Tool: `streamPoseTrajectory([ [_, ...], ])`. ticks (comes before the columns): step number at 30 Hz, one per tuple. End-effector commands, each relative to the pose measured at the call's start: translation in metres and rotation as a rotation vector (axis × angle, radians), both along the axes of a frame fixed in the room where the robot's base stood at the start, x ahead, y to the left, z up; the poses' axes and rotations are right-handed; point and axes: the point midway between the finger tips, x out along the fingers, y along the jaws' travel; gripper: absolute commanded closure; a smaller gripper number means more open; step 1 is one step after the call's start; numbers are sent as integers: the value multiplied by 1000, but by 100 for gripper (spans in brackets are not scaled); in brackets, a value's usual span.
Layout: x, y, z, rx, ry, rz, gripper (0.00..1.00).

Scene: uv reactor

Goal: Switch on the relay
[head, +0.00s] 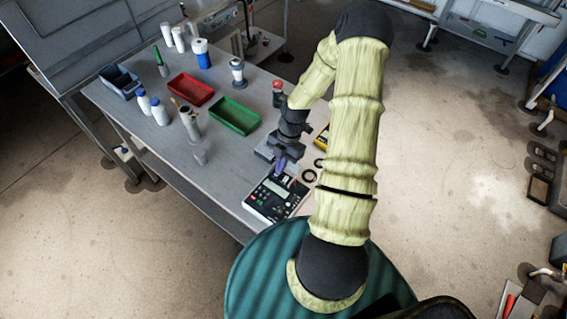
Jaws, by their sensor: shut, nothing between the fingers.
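A box with a black-and-white face, a small display and several small buttons (272,203) lies at the table's near edge. It may be the relay; the labels are too small to read. My gripper (280,165) points down just above the far side of this box, with its bluish-purple fingertips together and nothing held. I cannot tell whether the fingertips touch the box. My arm comes in from the right and hides part of the table's right side.
The grey table (175,155) holds a red tray (191,90), a green tray (234,116) and several bottles. A red knob (277,86) stands behind my gripper. Dark rings (309,175) and a yellow item (322,138) lie right of it.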

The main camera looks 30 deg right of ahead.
Motion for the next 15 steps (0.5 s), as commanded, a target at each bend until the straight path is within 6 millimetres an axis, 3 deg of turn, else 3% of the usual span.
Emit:
streamPoseTrajectory([
  [3,-1,-8,-9,-7,0,-8,100],
  [15,0,-9,-11,-8,-3,-7,100],
])
